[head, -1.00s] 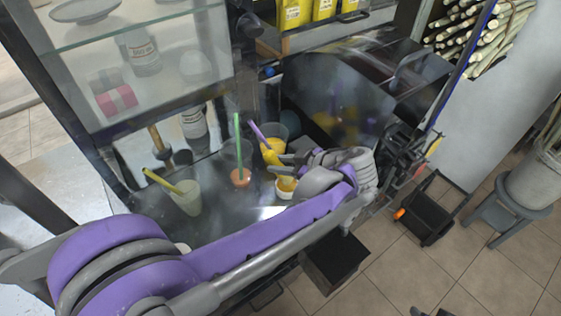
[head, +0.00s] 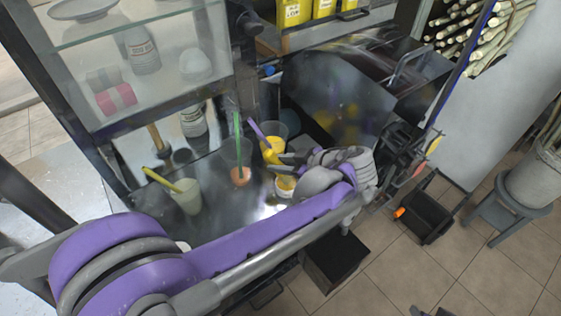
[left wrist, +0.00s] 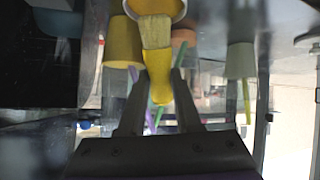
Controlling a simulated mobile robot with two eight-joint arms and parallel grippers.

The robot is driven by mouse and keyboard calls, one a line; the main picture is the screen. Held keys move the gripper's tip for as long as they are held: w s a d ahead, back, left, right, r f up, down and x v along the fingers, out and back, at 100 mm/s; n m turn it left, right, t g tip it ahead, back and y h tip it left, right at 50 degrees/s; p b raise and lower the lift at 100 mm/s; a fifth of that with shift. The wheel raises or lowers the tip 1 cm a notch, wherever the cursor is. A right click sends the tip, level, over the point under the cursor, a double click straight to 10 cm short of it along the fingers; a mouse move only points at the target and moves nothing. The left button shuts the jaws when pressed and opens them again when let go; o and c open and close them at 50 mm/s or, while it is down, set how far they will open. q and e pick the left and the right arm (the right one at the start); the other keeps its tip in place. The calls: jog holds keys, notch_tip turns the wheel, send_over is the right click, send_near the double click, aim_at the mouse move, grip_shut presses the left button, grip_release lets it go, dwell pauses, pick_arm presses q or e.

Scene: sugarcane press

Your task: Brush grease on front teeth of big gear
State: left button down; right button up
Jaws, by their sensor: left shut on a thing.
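My left gripper (head: 284,164) is shut on a brush with a yellow handle. In the left wrist view, the brush handle (left wrist: 161,82) sits between my fingers and its pale bristles (left wrist: 155,32) point away from them. The bristles show against the white grease cup (left wrist: 172,8); I cannot tell whether they touch it. In the head view, this small cup with yellow contents (head: 285,186) stands on the dark counter just below my gripper. The big gear cannot be made out; dark machine parts (head: 405,150) show right of my wrist. My right gripper is not in view.
Drink cups with straws, pale (head: 187,198), orange (head: 240,176) and yellow (head: 272,150), stand left of and behind my gripper. A glass cabinet (head: 150,70) rises at the left. The dark press housing (head: 335,105) stands behind my gripper.

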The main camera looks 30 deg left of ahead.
pick_arm(q)
jog(key=shift+f, duration=0.5)
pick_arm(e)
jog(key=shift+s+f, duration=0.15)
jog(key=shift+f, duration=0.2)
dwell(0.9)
pick_arm(q)
jog(key=shift+r+p, duration=0.55)
jog(key=shift+r, duration=0.6)
jog(key=shift+r+p, duration=1.35)
jog(key=shift+r, duration=1.05)
jog(key=shift+w, duration=0.1)
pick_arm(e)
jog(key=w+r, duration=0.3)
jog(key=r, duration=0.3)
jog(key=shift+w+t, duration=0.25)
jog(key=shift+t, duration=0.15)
pick_arm(q)
jog(key=shift+f, duration=0.1)
jog(key=shift+s, duration=0.2)
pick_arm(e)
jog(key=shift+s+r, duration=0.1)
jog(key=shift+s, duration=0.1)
pick_arm(q)
jog(key=shift+w, duration=0.15)
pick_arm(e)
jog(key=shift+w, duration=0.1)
